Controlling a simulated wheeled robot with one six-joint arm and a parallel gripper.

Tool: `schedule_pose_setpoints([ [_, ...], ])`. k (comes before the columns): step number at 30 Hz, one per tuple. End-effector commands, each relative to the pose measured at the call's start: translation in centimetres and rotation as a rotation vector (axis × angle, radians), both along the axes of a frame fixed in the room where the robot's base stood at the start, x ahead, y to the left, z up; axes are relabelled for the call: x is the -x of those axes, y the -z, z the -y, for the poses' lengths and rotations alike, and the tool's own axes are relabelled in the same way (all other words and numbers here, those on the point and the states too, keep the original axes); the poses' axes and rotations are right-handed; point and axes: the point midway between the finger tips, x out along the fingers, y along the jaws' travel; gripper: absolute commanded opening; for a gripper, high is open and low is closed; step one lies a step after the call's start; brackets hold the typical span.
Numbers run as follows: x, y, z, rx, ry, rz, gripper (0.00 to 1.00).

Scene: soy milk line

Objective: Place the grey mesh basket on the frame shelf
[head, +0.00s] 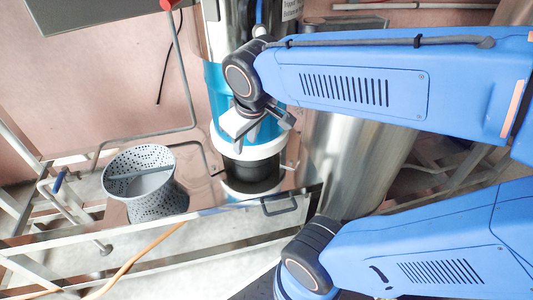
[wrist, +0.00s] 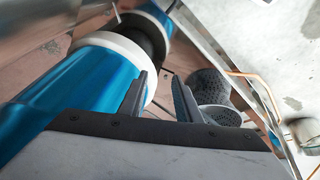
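The grey mesh basket (head: 158,200) is a perforated, waisted vessel with a bar across its open top. It stands upright, slightly tilted in the picture, at the left on what looks like the flat metal shelf (head: 207,190) of the frame. In the wrist view the basket (wrist: 212,90) shows just right of the right finger, farther away. My gripper (head: 270,130) is in front of the blue cylinder, right of the basket and apart from it. In the wrist view its two fingers (wrist: 160,82) are apart with nothing between them.
A blue and white cylinder machine (head: 218,95) with a black lower part stands right behind my gripper. A steel drum (head: 345,165) is to its right. Metal frame rails (head: 150,238) run along the front, with an orange hose (head: 135,262) below. A bent pipe (head: 185,80) rises behind the basket.

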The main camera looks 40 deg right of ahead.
Motion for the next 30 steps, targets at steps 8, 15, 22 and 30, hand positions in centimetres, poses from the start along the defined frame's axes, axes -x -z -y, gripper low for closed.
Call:
schedule_pose_setpoints([
  [8,5.5,0.5,1.9,-0.128,0.168,0.047,0.31],
  [15,6.7,0.8,2.0,-0.159,0.203,0.058,0.31],
  [22,6.7,0.8,2.0,-0.159,0.202,0.057,0.31],
  [30,6.7,0.8,2.0,-0.158,0.201,0.057,0.31],
])
